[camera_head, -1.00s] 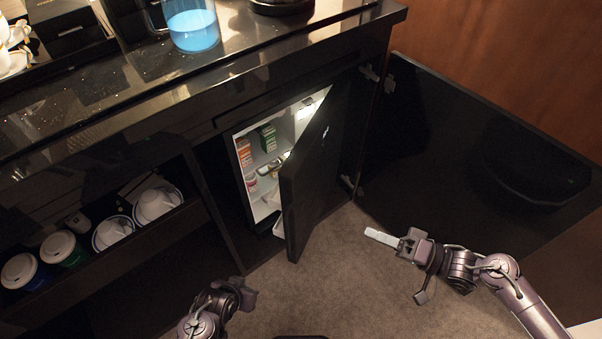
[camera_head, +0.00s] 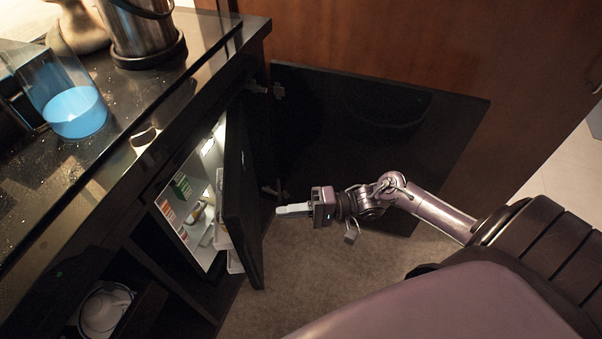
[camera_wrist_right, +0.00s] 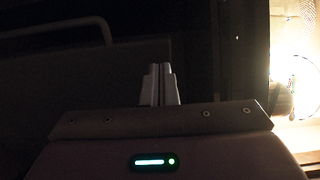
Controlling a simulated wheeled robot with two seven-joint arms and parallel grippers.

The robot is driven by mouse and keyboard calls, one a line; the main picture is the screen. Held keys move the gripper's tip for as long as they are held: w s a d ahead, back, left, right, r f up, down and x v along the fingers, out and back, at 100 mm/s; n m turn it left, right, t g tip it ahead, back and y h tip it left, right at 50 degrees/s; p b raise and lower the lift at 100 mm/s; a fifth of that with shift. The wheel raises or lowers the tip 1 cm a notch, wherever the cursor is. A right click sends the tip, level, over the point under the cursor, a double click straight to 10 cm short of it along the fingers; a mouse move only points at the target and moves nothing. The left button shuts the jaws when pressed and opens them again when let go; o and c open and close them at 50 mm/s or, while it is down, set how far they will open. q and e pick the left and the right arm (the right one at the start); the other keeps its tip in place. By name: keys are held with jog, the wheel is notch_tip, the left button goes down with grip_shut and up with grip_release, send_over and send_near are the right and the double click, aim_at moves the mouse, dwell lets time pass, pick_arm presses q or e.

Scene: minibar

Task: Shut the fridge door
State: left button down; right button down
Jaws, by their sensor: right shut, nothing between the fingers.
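The black fridge door (camera_head: 241,205) stands partly open in the head view, hinged at its far side. Behind it the lit white fridge interior (camera_head: 196,210) shows, with small boxes and bottles on its shelves. My right gripper (camera_head: 280,210) is shut and empty, just right of the door's outer face and pointing left at it. I cannot tell whether the fingertips touch the door. In the right wrist view the closed fingers (camera_wrist_right: 160,85) point toward a dark surface, with bright light at the right. My left gripper is not in view.
A black cabinet door (camera_head: 370,130) stands wide open behind my right arm. Brown carpet (camera_head: 300,270) lies clear in front of the fridge.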

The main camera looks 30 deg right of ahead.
aim_at(241, 217)
jog(key=x, duration=0.7)
jog(key=shift+w+a, duration=0.15)
jog(key=shift+a, duration=0.05)
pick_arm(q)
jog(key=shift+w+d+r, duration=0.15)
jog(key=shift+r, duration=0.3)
pick_arm(e)
jog(key=shift+a, duration=0.1)
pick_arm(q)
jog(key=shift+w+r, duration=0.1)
